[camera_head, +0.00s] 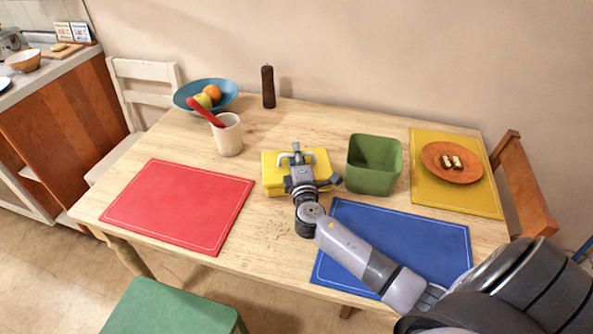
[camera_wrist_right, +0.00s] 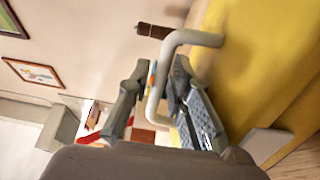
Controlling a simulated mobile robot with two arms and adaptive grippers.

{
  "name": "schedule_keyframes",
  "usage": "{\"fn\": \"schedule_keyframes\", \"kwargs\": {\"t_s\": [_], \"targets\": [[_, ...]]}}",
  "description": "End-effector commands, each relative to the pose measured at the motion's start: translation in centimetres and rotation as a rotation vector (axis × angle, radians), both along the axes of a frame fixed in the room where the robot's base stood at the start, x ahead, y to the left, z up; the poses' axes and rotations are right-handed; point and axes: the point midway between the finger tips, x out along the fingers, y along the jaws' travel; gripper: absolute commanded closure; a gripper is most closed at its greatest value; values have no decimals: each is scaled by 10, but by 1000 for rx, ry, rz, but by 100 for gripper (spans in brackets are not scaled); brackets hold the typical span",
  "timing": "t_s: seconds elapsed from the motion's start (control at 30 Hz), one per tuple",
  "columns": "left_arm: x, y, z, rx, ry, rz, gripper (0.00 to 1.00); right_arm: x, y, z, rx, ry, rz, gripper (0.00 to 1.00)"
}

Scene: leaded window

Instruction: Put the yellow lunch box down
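The yellow lunch box (camera_head: 271,180) appears to rest on the table (camera_head: 240,258) between the red mat and the blue mat. It fills the right side of the right wrist view (camera_wrist_right: 265,50), with its grey handle (camera_wrist_right: 177,42) standing out from it. My right gripper (camera_head: 297,160) is over the box at the handle. In the right wrist view the fingers (camera_wrist_right: 158,82) stand either side of the handle, with a narrow gap showing beside the left-hand finger, so it looks open around the handle. My left gripper is out of view.
A green bin (camera_head: 372,178) stands close right of the box. A white cup (camera_head: 229,137) with a red utensil and a blue fruit bowl (camera_head: 228,97) are left. A pepper mill (camera_head: 268,87) stands behind.

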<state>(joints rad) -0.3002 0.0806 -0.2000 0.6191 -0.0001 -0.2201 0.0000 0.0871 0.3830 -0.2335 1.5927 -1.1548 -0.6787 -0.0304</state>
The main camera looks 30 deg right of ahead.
Motion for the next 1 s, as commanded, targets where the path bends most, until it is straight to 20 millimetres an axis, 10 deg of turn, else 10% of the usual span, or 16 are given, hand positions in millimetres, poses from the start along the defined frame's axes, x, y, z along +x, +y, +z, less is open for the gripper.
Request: {"fn": "schedule_keyframes", "kwargs": {"t_s": [1.0], "targets": [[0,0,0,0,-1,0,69,0,0,-1,0,1,0,100]]}}
